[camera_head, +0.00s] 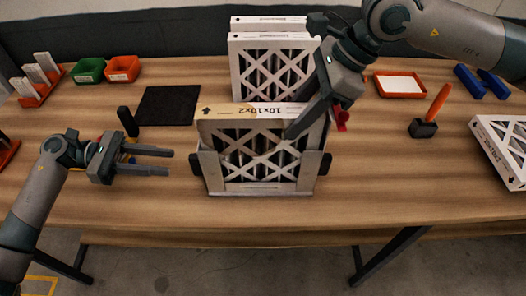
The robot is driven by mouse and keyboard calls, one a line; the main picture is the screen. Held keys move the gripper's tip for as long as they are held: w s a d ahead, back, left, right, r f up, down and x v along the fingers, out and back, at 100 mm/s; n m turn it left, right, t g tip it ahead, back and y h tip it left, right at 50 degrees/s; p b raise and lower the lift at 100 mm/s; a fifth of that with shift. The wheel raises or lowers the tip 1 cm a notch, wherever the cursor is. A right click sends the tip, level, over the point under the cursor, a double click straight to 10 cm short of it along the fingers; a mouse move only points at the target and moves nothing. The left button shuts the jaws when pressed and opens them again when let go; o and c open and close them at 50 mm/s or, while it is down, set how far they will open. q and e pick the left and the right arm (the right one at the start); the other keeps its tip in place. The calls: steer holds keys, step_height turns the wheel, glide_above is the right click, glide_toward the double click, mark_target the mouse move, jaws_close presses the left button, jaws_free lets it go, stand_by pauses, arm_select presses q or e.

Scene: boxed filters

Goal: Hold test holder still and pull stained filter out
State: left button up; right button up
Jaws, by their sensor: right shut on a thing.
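The test holder (212,172) is a grey frame with dark side knobs, standing on the table in the middle of the head view. The stained filter (250,146), a white lattice-faced filter marked 10x10x2 with a yellowish stain on its top left, stands upright in it. My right gripper (296,128) reaches down from the upper right and is shut on the filter's top edge, right of the middle. My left gripper (170,162) is open, its fingers pointing right, a little left of the holder and apart from it. It holds nothing.
More white filters (268,65) stand upright behind the holder. A black mat (168,105), green bin (89,70) and red bin (122,68) lie to the left. An orange tray (400,84), an orange-handled tool (438,102) and another filter (503,150) lie to the right.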

mark_target(197, 164)
arm_select(q)
steer(key=d, duration=0.2)
steer(key=d+f, duration=0.1)
steer(key=d, duration=0.5)
steer(key=shift+d+f, duration=0.15)
steer(key=shift+d, duration=0.1)
steer(key=shift+s+d, duration=0.15)
steer(key=shift+d, duration=0.25)
arm_select(e)
steer(key=shift+s+a, duration=0.1)
steer(key=shift+c, duration=0.7)
arm_select(q)
steer(key=c, duration=0.7)
arm_select(e)
steer(key=shift+c, duration=1.1)
arm_select(q)
steer(key=shift+d+r, duration=0.1)
steer(key=shift+r, duration=0.3)
arm_select(e)
steer(key=shift+f, duration=0.1)
arm_select(q)
steer(key=shift+f, duration=0.25)
steer(key=shift+c, duration=0.2)
arm_select(e)
steer(key=shift+r, duration=2.15)
